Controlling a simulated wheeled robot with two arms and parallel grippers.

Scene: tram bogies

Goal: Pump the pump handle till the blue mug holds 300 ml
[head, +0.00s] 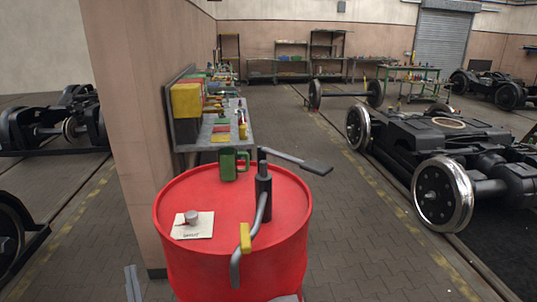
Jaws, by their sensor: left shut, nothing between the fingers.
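A hand pump (263,188) with a dark upright body stands on top of a red drum (235,262). Its pump handle (296,160) slopes down to the right and ends in a flat dark grip. A grey curved spout with a yellow piece (245,238) on it hangs over the drum's front edge. A green mug (228,165) stands at the back of the drum top; I see no blue mug. My left gripper (131,272) shows as a narrow grey shape at the lower left, shut and empty, apart from the drum. My right gripper is not in view.
A white paper (193,225) with a small grey metal piece (191,216) lies on the drum. A wall pillar (150,130) rises behind it to the left. A cluttered bench (238,134) stands behind. A wheeled bogie (445,150) is at right; paved floor between is clear.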

